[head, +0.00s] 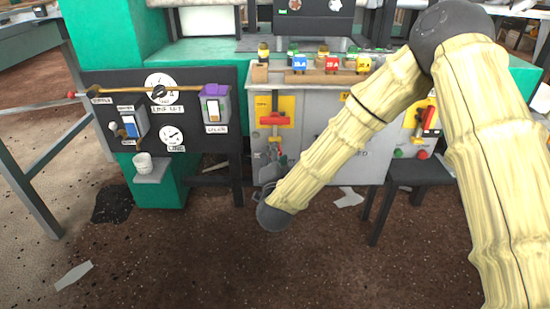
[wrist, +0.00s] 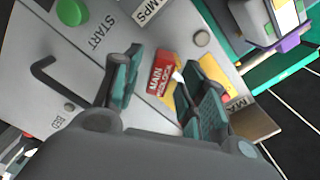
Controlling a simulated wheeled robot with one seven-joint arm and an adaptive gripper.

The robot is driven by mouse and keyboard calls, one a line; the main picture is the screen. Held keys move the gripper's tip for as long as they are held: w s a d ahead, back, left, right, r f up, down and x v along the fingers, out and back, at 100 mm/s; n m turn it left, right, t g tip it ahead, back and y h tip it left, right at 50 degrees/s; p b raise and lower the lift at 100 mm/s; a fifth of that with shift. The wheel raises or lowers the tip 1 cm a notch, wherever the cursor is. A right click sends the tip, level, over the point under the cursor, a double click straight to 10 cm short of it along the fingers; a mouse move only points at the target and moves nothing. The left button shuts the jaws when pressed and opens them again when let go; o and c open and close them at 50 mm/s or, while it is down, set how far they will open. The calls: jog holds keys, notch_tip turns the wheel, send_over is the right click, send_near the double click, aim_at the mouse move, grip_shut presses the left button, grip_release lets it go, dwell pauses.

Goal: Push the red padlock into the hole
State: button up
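A red block with white lettering that starts with "MAIN" (wrist: 161,76) sits on a yellow plate (wrist: 214,76) in the wrist view; I take it to be the red padlock, but its shape is not clear. In the head view a red piece (head: 273,121) sits on the yellow plate of the grey cabinet front. My gripper (wrist: 162,88) is open, with the red block showing between and beyond its two teal fingers. No contact is visible. In the head view my gripper (head: 273,157) is low against the cabinet, below the red piece, partly hidden. I cannot make out the hole.
A black bent handle (wrist: 50,82) and a green START button (wrist: 72,12) are on the panel. A dark gauge board (head: 205,145) stands left of the cabinet. Several small coloured blocks line the ledge (head: 310,79). A dark stool (head: 420,172) stands at right. The floor in front is mostly clear.

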jog(key=shift+s, duration=0.15)
jog(key=s, duration=1.1)
jog(key=shift+s, duration=0.4)
jog(key=shift+f, duration=0.1)
jog(key=s+d+f+n+g+y, duration=0.1)
jog(key=s+d+f+n+g, duration=0.2)
jog(key=f, duration=0.6)
jog(key=s+d+f+n+g, duration=0.25)
jog(key=s+f, duration=0.35)
jog(key=f, duration=0.3)
jog(key=s+d+f+n+g+y, duration=0.15)
jog(key=s+d+f+g, duration=0.25)
jog(key=f, duration=0.4)
jog(key=s+d+f+n+g+h, duration=0.15)
jog(key=s+d+f+g, duration=0.4)
jog(key=s, duration=0.65)
jog(key=s+d+f+n+g+h, duration=0.1)
jog(key=s+d+f+n+g, duration=0.2)
jog(key=s+d+f, duration=0.6)
notch_tip(320, 180, up, 41)
jog(key=s+p, duration=0.2)
jog(key=p, duration=3.6)
jog(key=shift+a, duration=0.4)
